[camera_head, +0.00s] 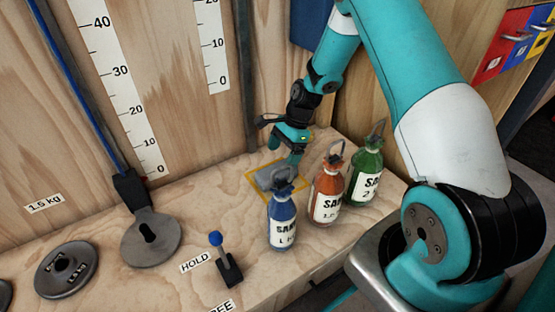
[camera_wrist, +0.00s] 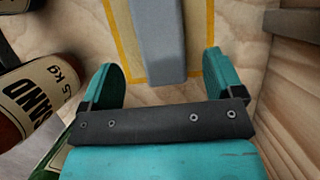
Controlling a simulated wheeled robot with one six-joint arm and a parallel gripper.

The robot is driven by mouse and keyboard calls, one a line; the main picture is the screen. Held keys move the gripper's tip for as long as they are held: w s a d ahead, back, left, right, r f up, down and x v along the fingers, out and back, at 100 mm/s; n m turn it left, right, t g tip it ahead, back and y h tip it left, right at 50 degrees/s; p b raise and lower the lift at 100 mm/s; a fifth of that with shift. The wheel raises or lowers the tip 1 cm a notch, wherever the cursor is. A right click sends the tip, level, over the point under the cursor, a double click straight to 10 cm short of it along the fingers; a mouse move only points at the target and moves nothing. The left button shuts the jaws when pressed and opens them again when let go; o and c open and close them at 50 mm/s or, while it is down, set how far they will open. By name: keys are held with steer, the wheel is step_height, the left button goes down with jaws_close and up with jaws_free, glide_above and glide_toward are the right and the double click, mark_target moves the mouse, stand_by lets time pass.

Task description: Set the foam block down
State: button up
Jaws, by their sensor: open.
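The grey foam block (camera_wrist: 160,40) lies within a yellow-outlined area on the wooden bench. In the head view, the block (camera_head: 266,179) is partly hidden behind the blue sand bottle and my gripper. My gripper (camera_head: 291,153) is over the yellow-outlined area (camera_head: 250,181) near the back wall. In the wrist view, its two teal fingers are spread wide, with gaps between them and the sides of the block. The block's near end shows between the fingers, and its far end runs out of the picture. I cannot tell the exact height of the fingers above the bench.
A blue sand bottle (camera_head: 282,222), a red one (camera_head: 327,192) and a green one (camera_head: 366,172) stand close in front and to the right. A lever (camera_head: 228,265) and round weights (camera_head: 66,270) are at left. The wooden wall is close behind.

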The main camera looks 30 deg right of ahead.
steer(key=p+v, duration=0.2)
steer(key=v, duration=0.3)
steer(key=s+a+r+n, duration=0.4)
steer(key=a+r+n, duration=0.2)
steer(key=a+r, duration=0.15)
steer(key=s+a+r+n, duration=0.3)
steer(key=a+r+n, duration=0.2)
steer(key=a+r, duration=0.3)
steer(key=s+a+r+n, duration=0.3)
steer(key=s+n, duration=0.4)
steer(key=s, duration=0.3)
steer(key=s+a+r+n, duration=0.3)
steer(key=s+r+n, duration=0.3)
steer(key=s, duration=0.3)
steer(key=shift+s+a+r+n, duration=0.35)
steer(key=shift+a+n, duration=0.05)
steer(key=shift+n, duration=0.2)
